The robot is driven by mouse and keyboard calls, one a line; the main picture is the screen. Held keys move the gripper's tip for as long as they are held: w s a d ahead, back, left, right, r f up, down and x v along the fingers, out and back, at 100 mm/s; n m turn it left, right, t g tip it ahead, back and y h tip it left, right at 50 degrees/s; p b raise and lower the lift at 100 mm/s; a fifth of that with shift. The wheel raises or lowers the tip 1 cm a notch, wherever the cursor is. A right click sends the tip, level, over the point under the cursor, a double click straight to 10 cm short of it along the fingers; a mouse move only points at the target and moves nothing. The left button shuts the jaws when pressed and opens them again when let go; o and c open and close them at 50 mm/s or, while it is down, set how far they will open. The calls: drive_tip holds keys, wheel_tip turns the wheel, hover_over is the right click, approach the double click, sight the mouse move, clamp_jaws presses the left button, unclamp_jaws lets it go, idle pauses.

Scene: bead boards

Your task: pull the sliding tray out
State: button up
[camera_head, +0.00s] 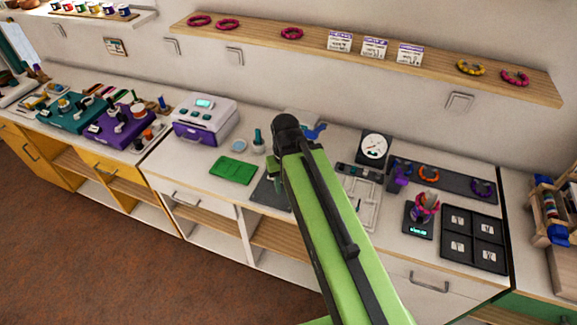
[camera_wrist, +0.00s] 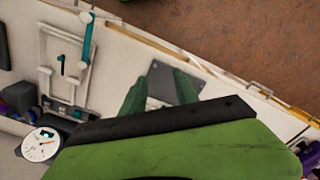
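I cannot tell for certain which part is the sliding tray. A white machine with a teal display (camera_head: 204,108) stands left of my arm, with a purple front panel (camera_head: 193,134) low on it. A pale frame-like holder (camera_head: 362,203) lies right of my arm; it also shows at upper left in the wrist view (camera_wrist: 76,58). My gripper (camera_wrist: 160,92) shows two green fingers spread apart with nothing between them, above a grey plate (camera_wrist: 160,78) on the counter. The plate also shows in the head view (camera_head: 268,193). My arm hides most of the gripper there.
A green mat (camera_head: 233,170) lies left of my arm. A round dial (camera_head: 374,147), a black compartment tray (camera_head: 473,239) and a small scale (camera_head: 418,221) stand to the right. A wooden shelf (camera_head: 370,57) with bracelets runs above. Brown floor lies in front of the counter.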

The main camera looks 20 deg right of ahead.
drive_tip(key=shift+o, duration=0.7)
drive_tip(key=shift+s+r, duration=0.25)
drive_tip(key=shift+r, duration=0.05)
drive_tip(key=shift+n, duration=0.8)
drive_tip(key=w+r+p, duration=0.2)
drive_tip(key=w, duration=0.3)
drive_tip(key=w+d+r+p, duration=0.1)
drive_tip(key=w+r+p, duration=0.1)
drive_tip(key=w, duration=0.3)
drive_tip(key=w+d+r+p, duration=0.1)
drive_tip(key=w+p, duration=0.1)
drive_tip(key=w, duration=0.3)
drive_tip(key=shift+w+d+r, duration=0.15)
drive_tip(key=shift+w+r, duration=0.05)
drive_tip(key=shift+r, duration=0.2)
wheel_tip(320, 180, down, 18)
drive_tip(key=b, duration=1.7)
drive_tip(key=shift+b, duration=0.4)
drive_tip(key=shift+r, duration=0.1)
drive_tip(key=shift+r, duration=0.1)
clamp_jaws()
